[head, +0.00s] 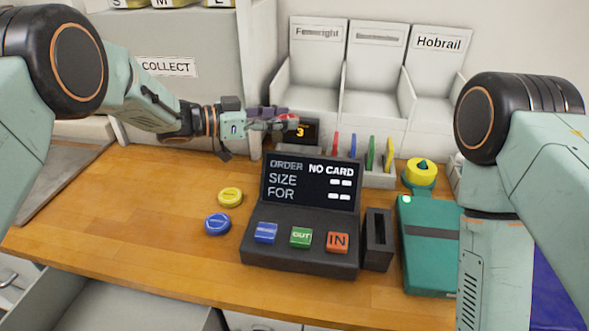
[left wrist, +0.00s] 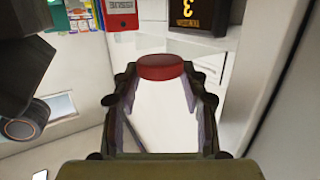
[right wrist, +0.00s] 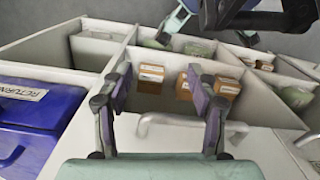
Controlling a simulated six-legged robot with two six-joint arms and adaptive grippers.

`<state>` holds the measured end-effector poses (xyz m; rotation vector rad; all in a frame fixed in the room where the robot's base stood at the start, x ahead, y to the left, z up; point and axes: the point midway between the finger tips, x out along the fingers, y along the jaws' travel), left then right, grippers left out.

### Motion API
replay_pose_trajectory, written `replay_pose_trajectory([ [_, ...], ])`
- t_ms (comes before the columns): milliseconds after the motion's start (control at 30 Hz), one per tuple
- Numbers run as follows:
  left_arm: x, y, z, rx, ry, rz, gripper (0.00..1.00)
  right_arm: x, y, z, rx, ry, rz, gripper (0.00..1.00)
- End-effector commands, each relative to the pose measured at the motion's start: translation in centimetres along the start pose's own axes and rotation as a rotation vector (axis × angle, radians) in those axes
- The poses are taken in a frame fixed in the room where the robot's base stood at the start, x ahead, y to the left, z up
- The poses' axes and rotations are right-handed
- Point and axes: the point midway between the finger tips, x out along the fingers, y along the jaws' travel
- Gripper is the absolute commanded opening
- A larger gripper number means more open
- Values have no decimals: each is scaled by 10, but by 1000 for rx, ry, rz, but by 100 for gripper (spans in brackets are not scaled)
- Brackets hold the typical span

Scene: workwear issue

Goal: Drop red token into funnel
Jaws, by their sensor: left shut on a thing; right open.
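My left gripper (head: 285,120) reaches in from the left above the back of the counter. It is shut on the red token (head: 290,117), held up beside the small display reading 3 (head: 300,132). In the left wrist view the red token (left wrist: 161,67) sits between the fingertips, with a pale surface behind it. I cannot make out a funnel clearly in any view. My right gripper (right wrist: 165,92) is open and empty in the right wrist view, over compartments with brown boxes; it does not show in the head view.
A yellow token (head: 230,196) and a blue token (head: 217,223) lie on the wooden counter. The order console (head: 300,258) reads NO CARD. Upright coloured cards stand in a white holder (head: 378,180). A teal device (head: 428,265) is at right. The left counter is clear.

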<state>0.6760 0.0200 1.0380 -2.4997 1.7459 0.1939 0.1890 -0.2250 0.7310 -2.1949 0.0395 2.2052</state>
Motion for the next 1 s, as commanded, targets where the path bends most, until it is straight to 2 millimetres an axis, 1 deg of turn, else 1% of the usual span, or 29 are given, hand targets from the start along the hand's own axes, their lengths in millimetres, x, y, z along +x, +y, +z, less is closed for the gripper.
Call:
replay_pose_trajectory([
  [33, 2, 0, 10, 1, 0, 1, 20, 10, 0, 0, 0, 0, 0, 59],
  [233, 6, -1, 30, 0, 0, 1, 20, 27, 0, 0, 0, -1, 0, 59],
  [367, 6, -2, 35, 0, 0, 0, 20, 30, 0, 0, 0, -1, 0, 59],
  [600, 7, -3, 33, 1, 1, 0, 20, 29, 0, 0, 0, 0, 0, 59],
  [633, 7, -3, 33, 1, 1, 0, 45, 29, 0, 0, 0, 0, 0, 59],
  [900, 7, -3, 34, 1, 0, 0, 68, 29, 0, 0, 0, -1, 0, 59],
  [933, 7, -3, 34, 1, 0, 0, 70, 29, 0, 0, 0, 0, 0, 59],
  [1000, 6, -3, 34, 0, 0, -1, 70, 29, 0, 0, 0, 0, 0, 59],
])
